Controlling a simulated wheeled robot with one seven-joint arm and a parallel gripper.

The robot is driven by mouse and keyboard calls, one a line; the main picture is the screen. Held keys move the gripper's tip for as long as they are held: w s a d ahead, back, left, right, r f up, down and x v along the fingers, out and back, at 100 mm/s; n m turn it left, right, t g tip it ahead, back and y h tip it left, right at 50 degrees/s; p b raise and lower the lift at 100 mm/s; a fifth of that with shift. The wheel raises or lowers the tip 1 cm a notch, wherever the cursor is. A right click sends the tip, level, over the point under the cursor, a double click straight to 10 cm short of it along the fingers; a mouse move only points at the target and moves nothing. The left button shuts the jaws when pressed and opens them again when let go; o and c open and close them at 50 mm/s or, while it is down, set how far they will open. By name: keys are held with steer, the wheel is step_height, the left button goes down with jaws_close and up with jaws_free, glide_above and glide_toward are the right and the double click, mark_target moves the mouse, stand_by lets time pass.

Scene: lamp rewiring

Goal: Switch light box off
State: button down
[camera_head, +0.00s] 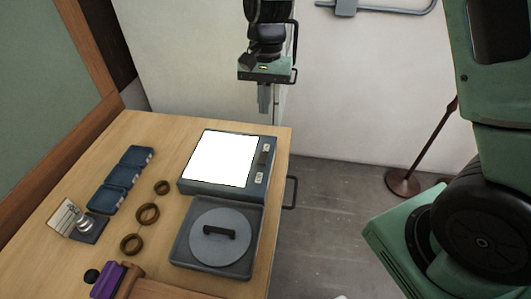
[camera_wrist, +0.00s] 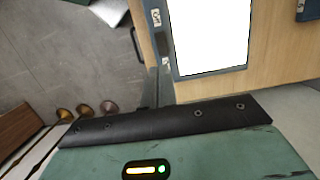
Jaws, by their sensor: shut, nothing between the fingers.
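The light box (camera_head: 185,187) lies on the wooden table with its panel (camera_head: 222,158) glowing bright white. Its right-hand strip carries a dark bar (camera_head: 263,160) and two small pale switch-like parts, one at the far end (camera_head: 267,147) and one at the near end (camera_head: 259,178). In the wrist view the lit panel (camera_wrist: 208,35) and one pale part (camera_wrist: 156,17) show at the top. My gripper (camera_head: 264,108) points down, shut and empty, above and beyond the box's far right corner, apart from it. In the wrist view the fingers partly cover the strip's lower end.
A grey tray with a round handled lid (camera_head: 221,237) sits in front of the box. Brown rings (camera_head: 148,213), blue cases (camera_head: 121,181) and a bulb on a stand (camera_head: 88,222) lie to the left.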

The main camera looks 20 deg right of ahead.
mark_target(264, 157)
stand_by(0.3)
steer(key=f+p, duration=0.1)
steer(key=f, duration=0.3)
steer(key=s+a+f+p, duration=0.1)
steer(key=f+p, duration=0.1)
steer(key=f, duration=0.3)
steer(key=s+f+p, duration=0.1)
steer(key=f, duration=0.3)
steer(key=shift+a+f, duration=0.15)
steer(key=shift+f, duration=0.25)
steer(key=shift+f, duration=0.1)
steer(key=shift+s+a+f, duration=0.1)
steer(key=shift+s+f, duration=0.1)
steer(key=shift+f, duration=0.1)
steer(key=shift+r, duration=0.1)
steer(key=shift+w+d, duration=0.55)
steer(key=shift+w, duration=0.1)
